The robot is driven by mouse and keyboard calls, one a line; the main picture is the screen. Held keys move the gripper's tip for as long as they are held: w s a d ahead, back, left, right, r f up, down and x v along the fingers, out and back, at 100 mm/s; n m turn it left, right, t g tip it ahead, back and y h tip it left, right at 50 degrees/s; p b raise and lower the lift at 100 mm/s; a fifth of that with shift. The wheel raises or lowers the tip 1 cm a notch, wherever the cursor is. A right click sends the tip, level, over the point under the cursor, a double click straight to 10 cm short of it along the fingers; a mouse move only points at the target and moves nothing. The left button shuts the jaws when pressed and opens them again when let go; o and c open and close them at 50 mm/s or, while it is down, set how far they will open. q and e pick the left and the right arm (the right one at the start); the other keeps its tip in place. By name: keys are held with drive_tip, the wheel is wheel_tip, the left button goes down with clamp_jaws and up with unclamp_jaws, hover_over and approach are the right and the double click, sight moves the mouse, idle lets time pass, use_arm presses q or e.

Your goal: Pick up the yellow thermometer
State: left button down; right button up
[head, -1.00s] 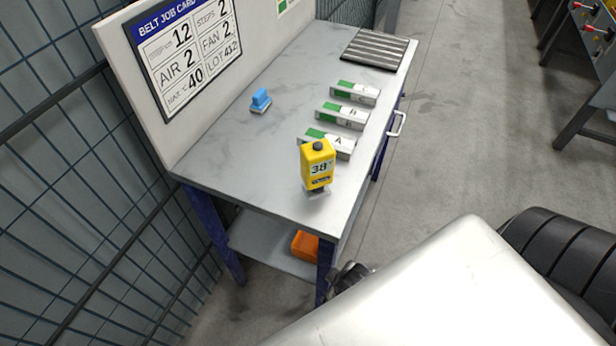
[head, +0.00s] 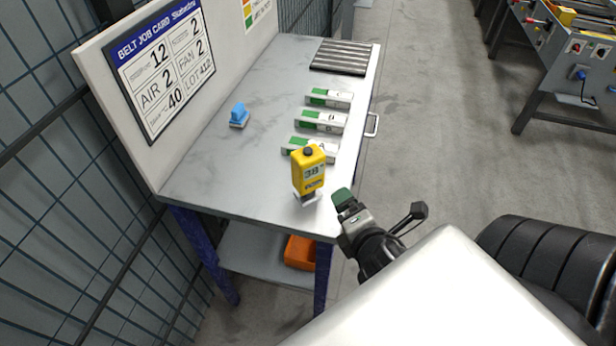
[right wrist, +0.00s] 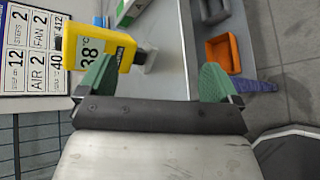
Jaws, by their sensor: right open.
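The yellow thermometer (head: 308,170) stands upright near the front right corner of the table, its display reading 38. My right gripper (head: 342,197) is just to the right of it in the head view, beside the table edge, with green fingertips. In the right wrist view the gripper (right wrist: 155,82) is open, its two green fingers wide apart. The thermometer (right wrist: 98,48) shows there beyond the left finger, partly overlapped by it. Nothing is between the fingers at their tips. My left gripper is not in view.
Several white and green blocks (head: 320,121) lie in a row behind the thermometer on the table (head: 235,170). A blue item (head: 239,115) sits near the back board with the job card (head: 163,65). A ribbed dark mat (head: 340,57) is at the far end. An orange bin (head: 300,252) is on the lower shelf.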

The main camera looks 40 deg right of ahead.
sight(314, 162)
drive_tip(key=w+r+n+t+y, duration=0.1)
drive_tip(key=w+r+n+t, duration=0.1)
drive_tip(key=n, duration=0.3)
drive_tip(key=w+a+r+n+t+y+p, duration=0.1)
drive_tip(key=w+r+n+t, duration=0.1)
drive_tip(key=n, duration=0.4)
drive_tip(key=w+a+r+n+t+y, duration=0.1)
drive_tip(key=w+r+n, duration=0.1)
drive_tip(key=n, duration=0.3)
drive_tip(key=shift+w+r+n+t+y+p, duration=0.15)
drive_tip(key=shift+w+r+t+y+p, duration=0.05)
drive_tip(key=shift+w, duration=0.25)
drive_tip(key=shift+w+r+n+t+y+p, duration=0.15)
drive_tip(key=shift+w+t+y, duration=0.05)
drive_tip(key=shift+w, duration=0.2)
drive_tip(key=w+p, duration=0.1)
drive_tip(key=w, duration=0.4)
drive_tip(key=shift+w+d, duration=0.1)
drive_tip(key=c, duration=1.1)
drive_tip(key=shift+r, duration=0.15)
